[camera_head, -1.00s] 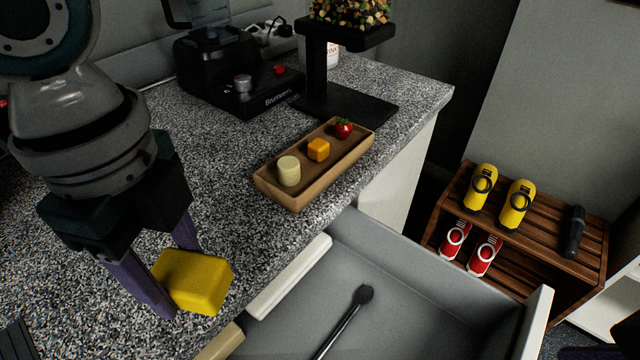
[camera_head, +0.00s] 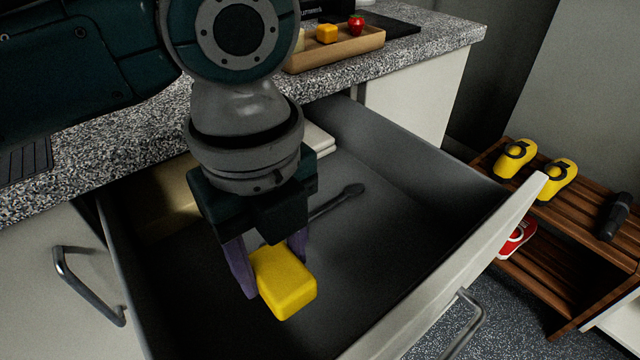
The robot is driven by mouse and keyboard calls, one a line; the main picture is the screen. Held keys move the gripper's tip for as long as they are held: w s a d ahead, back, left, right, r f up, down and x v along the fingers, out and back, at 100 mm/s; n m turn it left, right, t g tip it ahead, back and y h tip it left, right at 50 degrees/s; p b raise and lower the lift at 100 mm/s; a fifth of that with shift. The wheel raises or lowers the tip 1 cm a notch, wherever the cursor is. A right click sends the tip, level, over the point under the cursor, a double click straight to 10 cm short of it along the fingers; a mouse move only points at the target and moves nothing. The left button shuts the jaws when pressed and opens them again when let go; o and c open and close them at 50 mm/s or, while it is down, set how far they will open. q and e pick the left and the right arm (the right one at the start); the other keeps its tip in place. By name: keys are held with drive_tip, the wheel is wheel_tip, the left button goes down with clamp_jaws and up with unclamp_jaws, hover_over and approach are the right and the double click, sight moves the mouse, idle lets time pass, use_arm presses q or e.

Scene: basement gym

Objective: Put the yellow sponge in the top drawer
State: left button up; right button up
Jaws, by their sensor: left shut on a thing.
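The yellow sponge (camera_head: 284,283) is a small block with rounded edges. My left gripper (camera_head: 268,268) is shut on it, with purple fingers at its sides. It holds the sponge over the inside of the open top drawer (camera_head: 445,262). I cannot tell exactly how high the sponge is above the drawer floor. A dark long-handled utensil (camera_head: 345,197) lies in the drawer, partly hidden behind my gripper. My right gripper is not in view.
A wooden rack (camera_head: 570,225) with yellow and red shoes stands right of the drawer. The drawer's right part is clear.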

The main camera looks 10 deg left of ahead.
sight(278, 286)
use_arm(q)
wheel_tip(278, 286, down, 5)
drive_tip(key=shift+r+b, duration=0.1)
drive_tip(key=shift+b, duration=0.45)
drive_tip(key=shift+f+b, duration=0.85)
drive_tip(key=shift+f, duration=1.4)
drive_tip(key=shift+f, duration=0.2)
drive_tip(key=o, duration=1.3)
drive_tip(key=shift+r, duration=0.1)
wheel_tip(278, 286, up, 11)
drive_tip(key=p, duration=0.4)
drive_tip(key=shift+r, duration=0.65)
